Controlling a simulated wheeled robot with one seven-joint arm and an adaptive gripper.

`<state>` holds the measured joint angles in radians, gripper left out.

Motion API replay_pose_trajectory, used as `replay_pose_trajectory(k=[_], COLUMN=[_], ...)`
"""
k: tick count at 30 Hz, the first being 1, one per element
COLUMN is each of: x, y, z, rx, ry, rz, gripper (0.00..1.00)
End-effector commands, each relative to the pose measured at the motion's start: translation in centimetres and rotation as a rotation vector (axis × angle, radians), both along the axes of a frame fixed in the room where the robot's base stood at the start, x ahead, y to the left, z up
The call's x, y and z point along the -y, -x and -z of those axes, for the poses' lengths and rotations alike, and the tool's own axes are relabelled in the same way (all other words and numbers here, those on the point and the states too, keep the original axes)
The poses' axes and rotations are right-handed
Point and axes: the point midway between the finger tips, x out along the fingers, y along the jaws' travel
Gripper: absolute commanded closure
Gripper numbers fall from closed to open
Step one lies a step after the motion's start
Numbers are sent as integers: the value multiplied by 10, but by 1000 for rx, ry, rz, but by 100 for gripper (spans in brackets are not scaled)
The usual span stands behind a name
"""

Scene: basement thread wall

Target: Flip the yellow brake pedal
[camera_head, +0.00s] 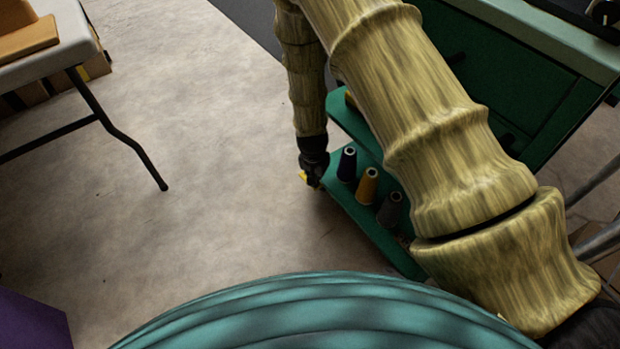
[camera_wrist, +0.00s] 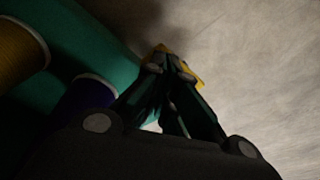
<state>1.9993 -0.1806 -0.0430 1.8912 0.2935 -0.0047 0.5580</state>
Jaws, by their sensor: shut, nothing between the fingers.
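The yellow brake pedal (camera_head: 302,177) shows as a small yellow piece low beside the left end of a green thread shelf (camera_head: 345,208) in the head view. My gripper (camera_head: 312,181) points down there and partly hides it. In the wrist view, a yellow edge of the pedal (camera_wrist: 190,72) shows just beyond my fingertips (camera_wrist: 168,64). The fingers are shut together with nothing between them. The tips overlap the pedal in the picture; I cannot tell whether they touch it. The pedal's tilt is hidden.
Dark blue (camera_head: 347,164), yellow (camera_head: 367,186) and grey (camera_head: 389,209) thread cones stand on the shelf close to my gripper. A green cabinet (camera_head: 510,95) is behind my arm. A folding table (camera_head: 60,50) stands at upper left. The floor (camera_head: 200,150) left of my gripper is clear.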

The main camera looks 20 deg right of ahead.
Motion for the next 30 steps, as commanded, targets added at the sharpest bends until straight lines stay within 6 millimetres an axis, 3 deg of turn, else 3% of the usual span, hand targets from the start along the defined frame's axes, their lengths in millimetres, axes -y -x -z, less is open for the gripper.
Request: replay_pose_trajectory(k=[30], x=[0], y=[0], z=[12], rx=[0], ry=[0], rz=[0], gripper=[100])
